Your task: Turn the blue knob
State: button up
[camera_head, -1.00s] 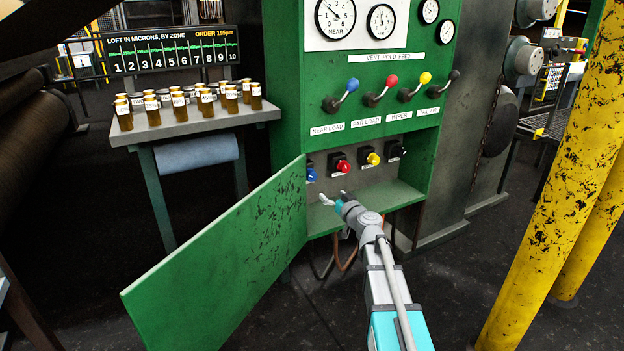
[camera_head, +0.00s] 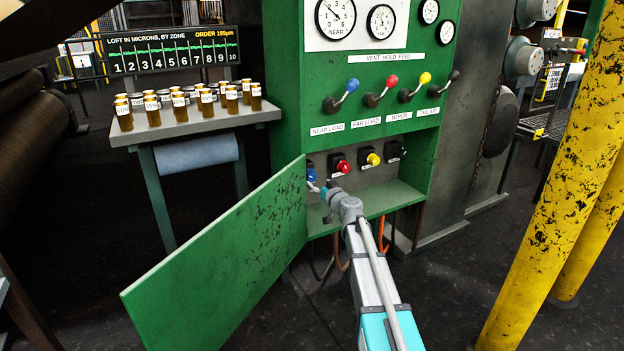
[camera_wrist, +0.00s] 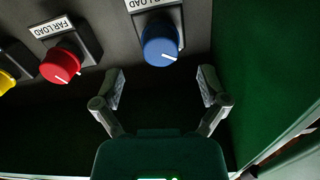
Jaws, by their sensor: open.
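The blue knob (camera_wrist: 160,45) sits on a dark square base under a "LOAD" label in the wrist view, with a white pointer line on its face. In the head view the blue knob (camera_head: 311,175) shows at the left end of the knob row, beside the open green door. My gripper (camera_wrist: 162,82) is open and empty. Its two fingers stand apart, left and right of the knob's line, short of the knob and not visibly touching it. In the head view my gripper (camera_head: 324,190) is small and partly hidden behind my wrist.
The red knob (camera_head: 342,165), yellow knob (camera_head: 373,157) and black knob (camera_head: 395,150) stand to the right. The green door (camera_head: 222,255) hangs open close at the left. A green ledge (camera_head: 390,198) lies below the knobs. Levers are above.

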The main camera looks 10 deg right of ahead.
aim_at(313, 178)
jog(key=shift+x, duration=2.45)
jog(key=shift+c, duration=0.3)
jog(key=c, duration=1.1)
